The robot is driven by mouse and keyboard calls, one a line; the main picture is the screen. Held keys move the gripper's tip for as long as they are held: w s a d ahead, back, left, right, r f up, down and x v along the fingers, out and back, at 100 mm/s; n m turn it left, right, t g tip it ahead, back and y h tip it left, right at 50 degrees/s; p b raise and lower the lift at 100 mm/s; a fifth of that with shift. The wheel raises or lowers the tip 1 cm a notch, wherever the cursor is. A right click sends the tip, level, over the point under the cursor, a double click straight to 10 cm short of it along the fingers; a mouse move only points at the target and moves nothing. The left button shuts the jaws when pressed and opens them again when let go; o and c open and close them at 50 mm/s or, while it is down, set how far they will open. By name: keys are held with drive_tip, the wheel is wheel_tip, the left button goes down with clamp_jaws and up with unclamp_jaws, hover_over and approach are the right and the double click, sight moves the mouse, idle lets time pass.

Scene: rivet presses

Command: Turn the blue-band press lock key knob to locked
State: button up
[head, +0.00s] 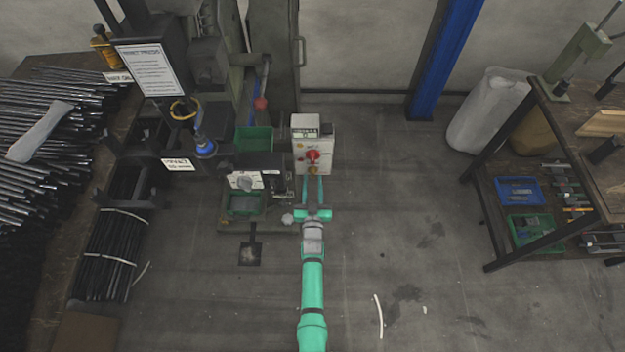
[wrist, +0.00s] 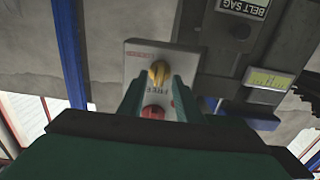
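A pale control box (head: 322,155) stands beside the press in the head view, with a red knob (head: 312,155) and a yellow-orange key knob (head: 313,170) below it. In the wrist view, the yellow key knob (wrist: 158,72) sits on the pale panel (wrist: 136,62), with the red knob (wrist: 153,111) nearer my palm. Small lettering shows around the key knob, too blurred to read surely. My gripper (head: 313,180) is at the box front; in the wrist view its fingers (wrist: 156,82) are apart, either side of the key knob, with visible gaps. Contact is not visible.
A press with a blue band (head: 205,148) and green trays (head: 254,139) stands left of the box. Rods (head: 50,115) fill the left bench. A shelf bench (head: 580,120) stands right; the floor between is mostly clear.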

drive_tip(key=shift+w, duration=0.65)
drive_tip(key=shift+d, duration=0.1)
drive_tip(key=shift+c, duration=0.7)
drive_tip(key=shift+s, duration=0.1)
clamp_jaws()
